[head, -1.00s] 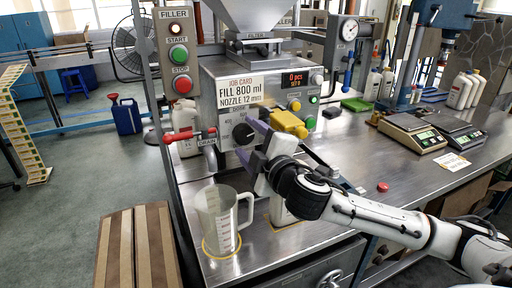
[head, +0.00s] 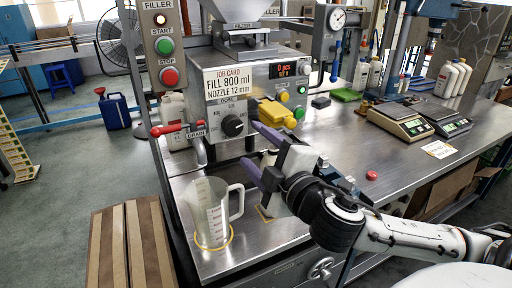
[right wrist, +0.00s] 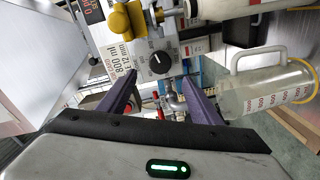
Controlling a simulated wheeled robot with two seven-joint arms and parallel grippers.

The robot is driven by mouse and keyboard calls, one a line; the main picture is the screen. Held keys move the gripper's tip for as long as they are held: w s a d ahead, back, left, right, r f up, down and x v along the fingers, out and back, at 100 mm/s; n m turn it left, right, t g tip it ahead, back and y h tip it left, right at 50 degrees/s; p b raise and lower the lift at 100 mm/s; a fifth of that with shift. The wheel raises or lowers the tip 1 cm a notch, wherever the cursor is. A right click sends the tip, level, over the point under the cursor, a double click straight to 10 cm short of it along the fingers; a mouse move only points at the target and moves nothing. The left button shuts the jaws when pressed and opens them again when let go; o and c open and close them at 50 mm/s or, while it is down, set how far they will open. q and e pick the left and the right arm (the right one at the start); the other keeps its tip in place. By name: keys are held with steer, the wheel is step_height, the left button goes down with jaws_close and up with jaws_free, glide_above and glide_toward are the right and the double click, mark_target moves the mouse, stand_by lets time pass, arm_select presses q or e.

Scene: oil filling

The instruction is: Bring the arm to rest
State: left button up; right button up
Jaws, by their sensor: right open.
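My right arm reaches in from the right in the head view. Its gripper (head: 257,152) is open and empty, with purple fingers pointing left toward the filling machine (head: 215,105). In the right wrist view the gripper (right wrist: 158,84) has a clear gap between its fingers. The black dose dial (right wrist: 160,62) shows beyond the fingers, with the yellow valve handle (right wrist: 122,22) above. The clear measuring jug (head: 207,215) stands upright in a yellow ring, left of the gripper and apart from it. A white bottle is mostly hidden behind the gripper. My left gripper is not in view.
The steel bench (head: 345,150) has a red cap (head: 371,175) right of my gripper and scales (head: 398,120) farther back. A red drain lever (head: 178,129) sticks out left of the machine. A striped brown box (head: 130,245) stands at lower left.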

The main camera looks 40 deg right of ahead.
steer(key=s+f+m+g, duration=0.3)
steer(key=f, duration=0.5)
steer(key=s+f+m+g, duration=0.2)
steer(key=s+f+g, duration=0.15)
steer(key=f, duration=0.45)
steer(key=s+a+f+m+g+y, duration=0.45)
steer(key=s+a+f+g, duration=0.25)
steer(key=s+a+f, duration=0.65)
steer(key=w+a+f+t+y, duration=0.1)
steer(key=f+t, duration=0.4)
steer(key=f, duration=0.7)
steer(key=shift+w+a+f, duration=0.25)
steer(key=shift+w+a, duration=0.25)
steer(key=shift+a, duration=0.5)
steer(key=shift+y, duration=0.25)
